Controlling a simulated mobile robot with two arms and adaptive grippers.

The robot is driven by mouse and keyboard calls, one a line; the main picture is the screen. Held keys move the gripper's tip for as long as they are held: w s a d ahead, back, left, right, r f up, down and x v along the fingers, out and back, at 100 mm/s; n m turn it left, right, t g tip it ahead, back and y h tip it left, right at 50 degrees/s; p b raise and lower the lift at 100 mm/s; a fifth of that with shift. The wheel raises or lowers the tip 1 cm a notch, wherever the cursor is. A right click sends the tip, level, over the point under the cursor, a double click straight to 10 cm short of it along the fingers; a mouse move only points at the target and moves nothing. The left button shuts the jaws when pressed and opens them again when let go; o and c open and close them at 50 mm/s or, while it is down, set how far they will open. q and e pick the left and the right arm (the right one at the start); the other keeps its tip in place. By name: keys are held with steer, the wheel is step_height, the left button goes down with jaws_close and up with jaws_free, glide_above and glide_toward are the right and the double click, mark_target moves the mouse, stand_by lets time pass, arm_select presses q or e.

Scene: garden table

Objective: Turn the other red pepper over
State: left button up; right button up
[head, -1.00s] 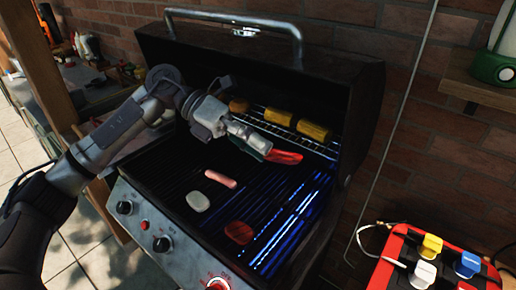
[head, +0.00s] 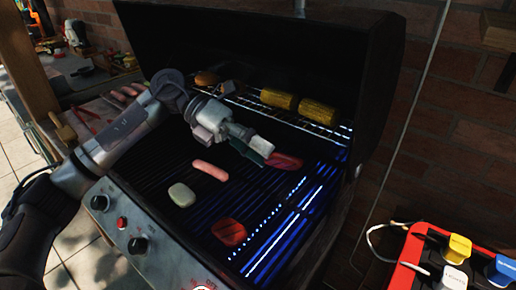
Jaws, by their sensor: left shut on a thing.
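My left gripper (head: 265,153) reaches over the grill from the left and is shut on a red pepper piece (head: 286,161) at the right of its fingertips. This pepper lies low, at or just above the grate; I cannot tell if it touches. Its upper face looks dark red with faint dark streaks. Part of its left end is hidden by the fingers. Another red pepper piece (head: 229,232) lies flat on the near part of the grate, with darker marks on its face. My right gripper is not in view.
A sausage (head: 210,170) and a pale oval piece (head: 181,195) lie on the main grate (head: 265,200). Two corn pieces (head: 278,99) (head: 317,110) sit on the raised rack. The open lid (head: 330,50) stands behind. A red crate (head: 410,250) with bottles is at lower right.

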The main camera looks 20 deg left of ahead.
arm_select(q)
steer(key=n+t+p, duration=0.1)
steer(key=n+p, duration=0.6)
steer(key=n, duration=0.1)
steer(key=n+t+p, duration=0.2)
steer(key=n+p, duration=0.6)
steer(key=s+n+t+p, duration=0.1)
steer(key=n+p, duration=0.6)
steer(key=n, duration=0.1)
steer(key=shift+d+f+p, duration=0.3)
steer(key=shift+d+f, duration=0.05)
steer(key=shift+f, duration=0.05)
step_height(320, 180, down, 6)
steer(key=n+t+b, duration=0.1)
steer(key=n, duration=0.2)
steer(key=shift+w+n, duration=0.15)
steer(key=shift+n, duration=0.25)
steer(key=shift+f+b, duration=0.4)
steer(key=shift+d+f, duration=0.1)
steer(key=shift+f, duration=0.15)
